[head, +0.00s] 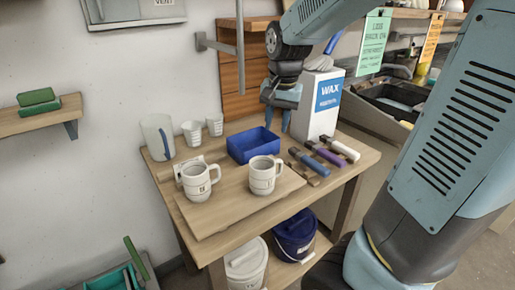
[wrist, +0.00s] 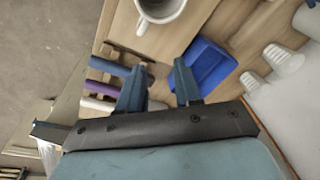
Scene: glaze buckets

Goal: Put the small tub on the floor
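The small tub, an open blue rectangular box (head: 252,146), stands on the wooden table (head: 230,214) behind two white mugs. It also shows in the wrist view (wrist: 208,65), to the right of my fingers. My gripper (head: 277,117) points down above the tub's right back side. In the wrist view my gripper (wrist: 160,78) has its two fingers apart, with nothing between them but table top. The right finger overlaps the tub's near edge in that view; I cannot tell whether it touches. The floor (wrist: 40,45) shows in the wrist view at the left.
White mugs (head: 198,181) (head: 263,176) stand in front of the tub. A wax box (head: 316,106) and several handled tools (head: 325,157) are on its right. A pitcher (head: 157,138) and small cups (head: 192,133) are at left. Lidded buckets (head: 295,236) (head: 246,264) sit under the table top.

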